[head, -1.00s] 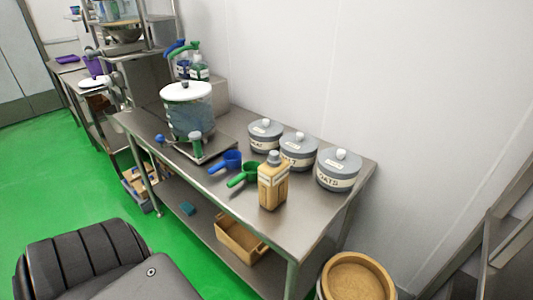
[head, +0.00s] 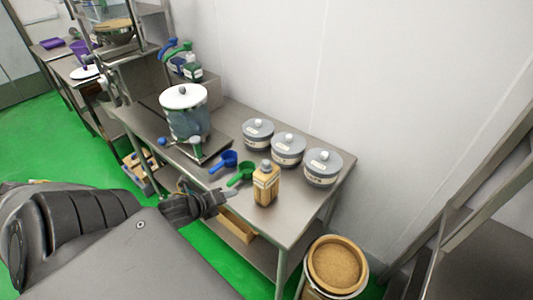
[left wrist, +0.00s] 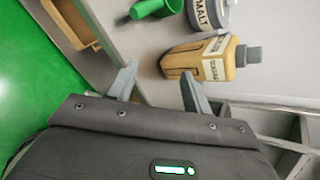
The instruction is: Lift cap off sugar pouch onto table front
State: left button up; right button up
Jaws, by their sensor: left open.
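The tan pouch, bottle-like with a pale label (head: 266,187), stands upright near the front edge of the steel table. Its grey cap (head: 266,164) is on top. In the left wrist view the pouch (left wrist: 197,62) lies sideways in the picture, with the cap (left wrist: 253,55) at its right end; the label is too small to read. My left gripper (head: 230,193) is open and empty, at the table's front edge just left of the pouch. Its two fingers show in the left wrist view (left wrist: 158,88), apart, with the pouch beyond them. My right gripper is not in view.
A green scoop (head: 240,175) and a blue scoop (head: 225,161) lie left of the pouch. Three grey lidded canisters (head: 288,151) stand behind it. A large white-lidded container (head: 184,115) stands further left. Bare table (head: 293,215) shows right of the pouch.

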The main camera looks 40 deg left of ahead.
pick_arm(q)
jog(key=w+r+m+t+h, duration=0.1)
jog(key=w+r+m+h, duration=0.15)
jog(key=r+m, duration=0.4)
jog(key=m+h, duration=0.3)
jog(key=m, duration=0.5)
send_near(264, 164)
jog(key=f, duration=0.1)
jog(key=shift+t+y, duration=0.25)
jog(key=shift+t, duration=0.25)
jog(key=b+x, duration=0.4)
jog(key=shift+d+f, duration=0.25)
jog(key=shift+d, duration=0.15)
jog(key=shift+w+d+f+b, duration=0.15)
jog(key=shift+w+b, duration=0.45)
jog(key=shift+b, duration=0.1)
jog(key=shift+w, duration=0.2)
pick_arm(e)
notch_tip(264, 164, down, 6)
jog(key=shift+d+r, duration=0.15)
pick_arm(q)
jog(key=shift+w, duration=0.15)
